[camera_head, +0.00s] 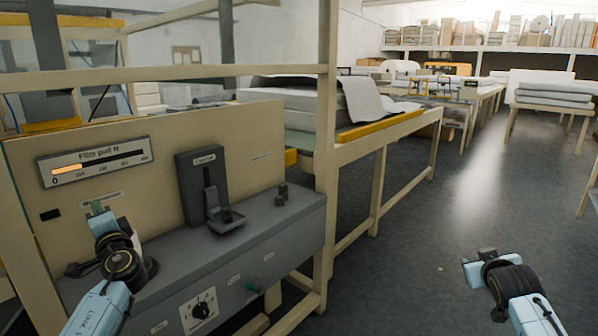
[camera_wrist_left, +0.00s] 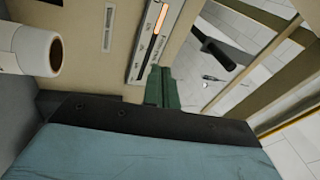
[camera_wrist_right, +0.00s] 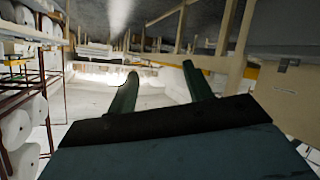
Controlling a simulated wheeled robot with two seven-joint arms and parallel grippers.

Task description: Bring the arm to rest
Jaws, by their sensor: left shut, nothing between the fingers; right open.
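My left arm comes in at the lower left of the head view. Its gripper (camera_head: 97,208) is in front of the beige panel (camera_head: 140,145) of a machine, below the "Film pull N" gauge (camera_head: 95,163). In the left wrist view the green fingers of the left gripper (camera_wrist_left: 161,86) are together with nothing between them, and the gauge (camera_wrist_left: 155,40) is just beyond. My right arm (camera_head: 510,285) is at the lower right of the head view, over open floor. In the right wrist view the fingers of the right gripper (camera_wrist_right: 160,88) are apart and empty.
A grey control box (camera_head: 245,245) with a dial (camera_head: 199,309) and a black lever unit (camera_head: 205,185) juts out beside my left arm. A beige frame post (camera_head: 327,130) stands to its right. Tables with white wadding (camera_head: 365,100) stand farther back. The grey floor (camera_head: 420,220) at right is clear.

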